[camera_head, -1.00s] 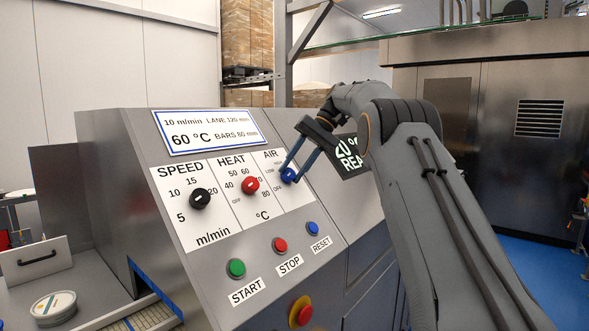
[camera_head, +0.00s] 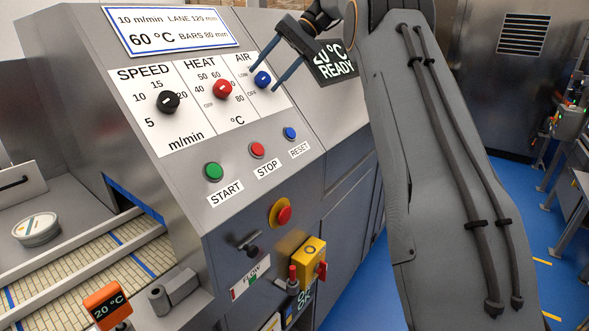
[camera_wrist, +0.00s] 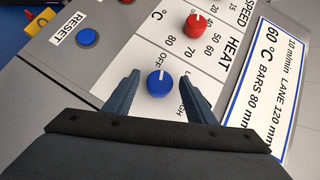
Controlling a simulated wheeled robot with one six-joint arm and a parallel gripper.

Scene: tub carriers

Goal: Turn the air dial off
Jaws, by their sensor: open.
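The air dial (camera_head: 263,80) is a round blue knob on the white AIR label of the sloped panel. It also shows in the wrist view (camera_wrist: 159,84), with a white mark running roughly up the picture, towards the side with the printed word OFF (camera_wrist: 161,59). I cannot tell whether the mark lines up exactly with it. My gripper (camera_head: 268,77) is open, its two dark blue fingers on either side of the dial. In the wrist view there are visible gaps between the fingers (camera_wrist: 159,74) and the knob. Part of the printed scale is hidden behind the right finger.
The red heat dial (camera_head: 222,90) and black speed dial (camera_head: 168,102) are left of the air dial. Below are the green start (camera_head: 213,172), red stop (camera_head: 257,150) and blue reset (camera_head: 290,133) buttons. A red emergency button (camera_head: 283,214) sits lower. A display (camera_head: 335,65) is right.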

